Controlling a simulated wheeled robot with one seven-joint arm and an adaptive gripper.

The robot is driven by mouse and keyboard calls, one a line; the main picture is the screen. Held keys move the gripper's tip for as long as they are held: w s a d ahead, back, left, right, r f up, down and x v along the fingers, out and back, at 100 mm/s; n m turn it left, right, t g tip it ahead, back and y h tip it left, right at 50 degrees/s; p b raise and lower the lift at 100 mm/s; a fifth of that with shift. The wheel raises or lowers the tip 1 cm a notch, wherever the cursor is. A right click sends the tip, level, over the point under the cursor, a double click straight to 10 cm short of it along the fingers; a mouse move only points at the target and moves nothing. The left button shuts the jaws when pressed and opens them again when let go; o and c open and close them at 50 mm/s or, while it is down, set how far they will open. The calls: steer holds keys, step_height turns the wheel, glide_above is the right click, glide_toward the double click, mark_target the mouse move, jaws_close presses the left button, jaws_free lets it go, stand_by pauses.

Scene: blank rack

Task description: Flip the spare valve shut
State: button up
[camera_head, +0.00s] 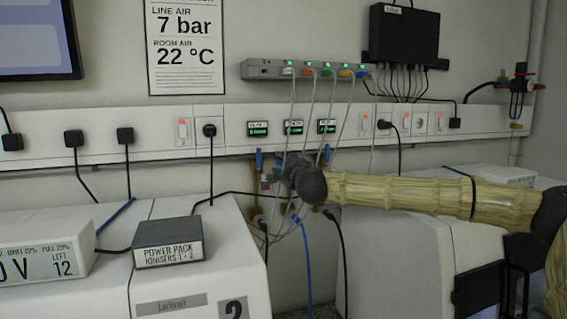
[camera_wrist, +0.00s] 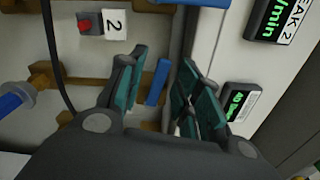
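My gripper (camera_head: 276,178) is at the row of valves under the wall trunking. In the wrist view my gripper (camera_wrist: 160,82) is open, with one finger on each side of a blue lever (camera_wrist: 157,82). I cannot tell if either finger touches it. The lever appears to lie across its brass pipe (camera_wrist: 72,80). A second blue lever (camera_wrist: 205,2) shows at the top edge. In the head view, blue levers stand upright at left (camera_head: 259,160) and right (camera_head: 327,155); my gripper hides the area between. I cannot read which valve is the spare.
Green flow displays (camera_head: 293,127) sit above the valves; one wrist-view display (camera_wrist: 240,100) is close to my right finger. Thin grey cables (camera_head: 311,115) hang past my gripper. A blue hose (camera_wrist: 15,100) and black cable (camera_wrist: 52,60) are at left. A power pack (camera_head: 168,243) stands on the left cabinet.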

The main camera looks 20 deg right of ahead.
steer(key=shift+c, duration=0.4)
jaws_close()
steer(key=shift+f, duration=0.1)
steer(key=shift+a+f+n+b, duration=0.1)
steer(key=shift+f+n+b, duration=0.1)
steer(key=shift+n+b, duration=0.35)
steer(key=shift+f+n+b, duration=0.2)
steer(key=shift+n, duration=0.65)
steer(key=shift+o, duration=0.4)
jaws_free()
steer(key=shift+w, duration=0.1)
